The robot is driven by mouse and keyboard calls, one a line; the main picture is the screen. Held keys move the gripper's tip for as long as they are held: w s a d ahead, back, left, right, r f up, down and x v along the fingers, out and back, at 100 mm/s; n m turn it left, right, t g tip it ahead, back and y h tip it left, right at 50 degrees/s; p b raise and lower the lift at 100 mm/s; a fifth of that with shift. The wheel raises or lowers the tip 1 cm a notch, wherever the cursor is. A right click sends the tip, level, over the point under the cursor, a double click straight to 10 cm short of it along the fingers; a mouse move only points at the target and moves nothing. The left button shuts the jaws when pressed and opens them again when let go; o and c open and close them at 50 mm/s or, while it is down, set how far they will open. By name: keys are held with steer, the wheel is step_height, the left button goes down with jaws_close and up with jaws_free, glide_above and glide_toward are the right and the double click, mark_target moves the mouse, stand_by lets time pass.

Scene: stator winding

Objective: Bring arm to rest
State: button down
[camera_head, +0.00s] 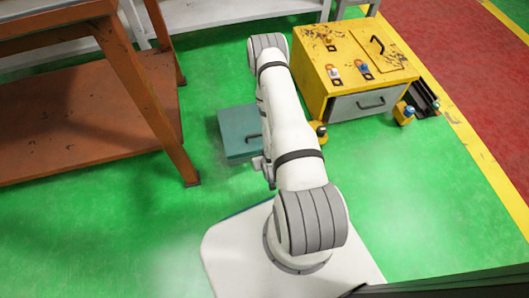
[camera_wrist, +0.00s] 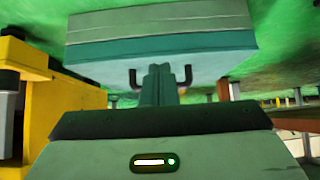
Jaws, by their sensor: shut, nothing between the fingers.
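My arm (camera_head: 290,120) reaches from my white base away toward the back, bent at a grey joint at its far end. My gripper (camera_wrist: 160,70) shows in the wrist view with its two fingers together and nothing between them. In the head view the gripper is mostly hidden by the arm. A teal box (camera_head: 233,130) with a dark handle lies on the green floor left of the arm. In the wrist view the box (camera_wrist: 160,45) fills the top, and its dark handle (camera_wrist: 187,76) shows behind the fingers. I cannot tell whether they touch.
A yellow cabinet (camera_head: 345,60) with a grey drawer and small parts on top stands right of the arm. An orange-brown shelf table (camera_head: 90,120) stands at the left. Small yellow and black items (camera_head: 403,113) sit by the cabinet. The green floor at the right front is clear.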

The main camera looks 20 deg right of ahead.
steer(key=w+a+r+g+p, duration=0.15)
steer(key=r+p, duration=0.45)
steer(key=r, duration=1)
steer(key=w+a+r+n+y+p, duration=0.1)
steer(key=w+r+p, duration=0.2)
steer(key=r+p, duration=0.85)
steer(key=w+a+r+g+p, duration=0.1)
steer(key=w+r+p, duration=0.15)
steer(key=r, duration=1.85)
steer(key=s+a+r+g+p, duration=0.1)
steer(key=s+r+p, duration=0.4)
steer(key=r, duration=0.8)
steer(key=s+a+r+g+p, duration=0.1)
steer(key=s+a+r+p, duration=0.1)
steer(key=s+r+p, duration=0.3)
steer(key=s+a+r+n+g+p, duration=0.1)
steer(key=s+r+p, duration=0.4)
steer(key=s+r, duration=0.6)
step_height(320, 180, up, 10)
steer(key=shift+a+r+y, duration=0.2)
steer(key=shift+a+y, duration=0.1)
steer(key=shift+a, duration=0.4)
steer(key=shift+s+g, duration=0.1)
steer(key=shift+g, duration=0.15)
